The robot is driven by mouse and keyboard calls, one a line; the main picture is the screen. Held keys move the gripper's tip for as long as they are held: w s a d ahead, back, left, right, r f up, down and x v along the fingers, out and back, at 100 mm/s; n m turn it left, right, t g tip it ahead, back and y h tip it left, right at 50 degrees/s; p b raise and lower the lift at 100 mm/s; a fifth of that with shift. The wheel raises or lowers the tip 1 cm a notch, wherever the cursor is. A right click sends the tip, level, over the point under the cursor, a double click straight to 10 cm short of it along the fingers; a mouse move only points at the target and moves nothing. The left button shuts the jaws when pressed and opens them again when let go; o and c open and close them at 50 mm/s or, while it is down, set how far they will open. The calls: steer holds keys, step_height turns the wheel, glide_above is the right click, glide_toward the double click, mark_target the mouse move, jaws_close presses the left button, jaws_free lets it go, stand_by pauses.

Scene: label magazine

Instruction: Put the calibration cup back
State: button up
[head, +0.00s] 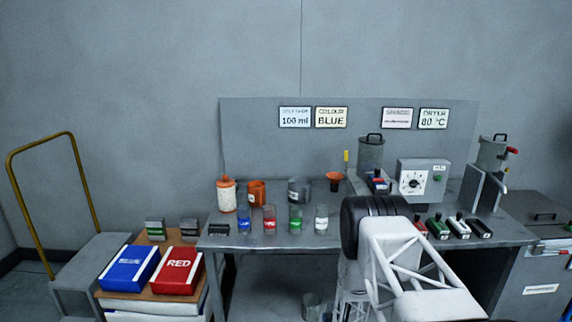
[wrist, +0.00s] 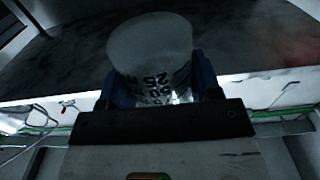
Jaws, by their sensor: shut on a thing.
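The calibration cup (wrist: 150,45) is a translucent, frosted cup with dark printed numbers, among them 25 and 50, in the wrist view. My gripper (wrist: 155,82) is shut on it, with one blue finger on each side. The dark worktop (wrist: 250,45) and its pale front edge lie behind the cup; I cannot tell whether the cup touches the top. In the head view my arm hides the gripper, and I cannot make out the held cup there.
On the bench (head: 270,243) stand several labelled tumblers (head: 269,220), an orange-and-white jar (head: 227,196), an orange cup (head: 257,192), a grey pot (head: 299,191) and a dial box (head: 423,180). Blue (head: 129,268) and red (head: 177,270) boxes sit left.

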stand_by(0.5)
steer(key=w+d+r+n+y, duration=0.1)
steer(key=w+d+r, duration=0.1)
steer(key=d+r, duration=0.9)
steer(key=w+d+r+y, duration=0.1)
steer(key=w+d+r, duration=0.2)
steer(key=d+r, duration=0.9)
step_height(320, 180, up, 5)
steer(key=shift+w+f+n+y, duration=0.15)
steer(key=shift+w+n+y, duration=0.05)
steer(key=shift+n+y, duration=0.2)
steer(key=shift+w+a, duration=0.1)
steer(key=shift+w, duration=0.05)
steer(key=w, duration=0.4)
steer(key=w+a, duration=0.1)
steer(key=w, duration=0.4)
steer(key=w+a, duration=0.1)
steer(key=w, duration=0.3)
steer(key=shift+w, duration=0.3)
